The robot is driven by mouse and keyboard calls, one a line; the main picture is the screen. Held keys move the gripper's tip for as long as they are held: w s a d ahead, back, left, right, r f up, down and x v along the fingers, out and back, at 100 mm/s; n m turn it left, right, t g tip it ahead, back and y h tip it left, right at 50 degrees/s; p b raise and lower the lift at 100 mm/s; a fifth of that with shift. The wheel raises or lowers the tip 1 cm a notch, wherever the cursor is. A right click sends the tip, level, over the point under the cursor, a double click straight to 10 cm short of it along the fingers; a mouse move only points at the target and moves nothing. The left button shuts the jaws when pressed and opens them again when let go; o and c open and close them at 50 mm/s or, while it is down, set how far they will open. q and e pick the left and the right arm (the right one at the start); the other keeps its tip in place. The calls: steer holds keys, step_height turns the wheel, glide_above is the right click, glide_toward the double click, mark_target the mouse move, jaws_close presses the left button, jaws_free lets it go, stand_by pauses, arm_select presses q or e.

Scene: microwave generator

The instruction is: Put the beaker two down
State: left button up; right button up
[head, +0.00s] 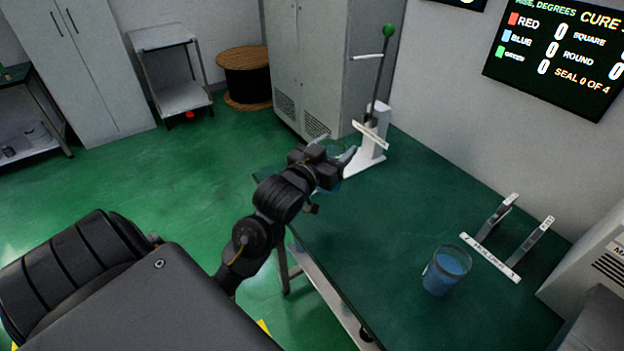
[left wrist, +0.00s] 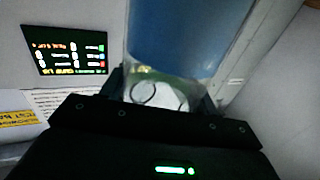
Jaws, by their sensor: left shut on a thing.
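My left gripper (head: 343,168) is over the far left part of the green table, beside the white lever stand. It is shut on a clear beaker with blue contents (left wrist: 180,40), which fills the upper middle of the left wrist view between the two fingers. In the head view this beaker is mostly hidden by the gripper. A second beaker (head: 447,271) with blue contents stands upright on the table at the front right, apart from the gripper. I see no number on either, so I cannot tell which is beaker two. My right gripper is not in view.
The lever stand (head: 371,150) with a green knob is close to my left gripper. A white rack with two uprights (head: 490,257) is beside the standing beaker. A white machine (head: 597,262) is at the right edge. The table's middle (head: 390,215) is clear.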

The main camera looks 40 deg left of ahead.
arm_select(q)
steer(key=shift+a+r, duration=0.6)
steer(key=shift+r, duration=0.05)
steer(key=shift+w+a, duration=0.1)
steer(key=w+a+f+p, duration=0.3)
steer(key=w+a+f, duration=0.5)
steer(key=a+f, duration=0.3)
step_height(320, 180, down, 2)
steer(key=shift+w+f, duration=0.1)
steer(key=shift+w, duration=0.05)
steer(key=o, duration=1.5)
steer(key=shift+f, duration=0.1)
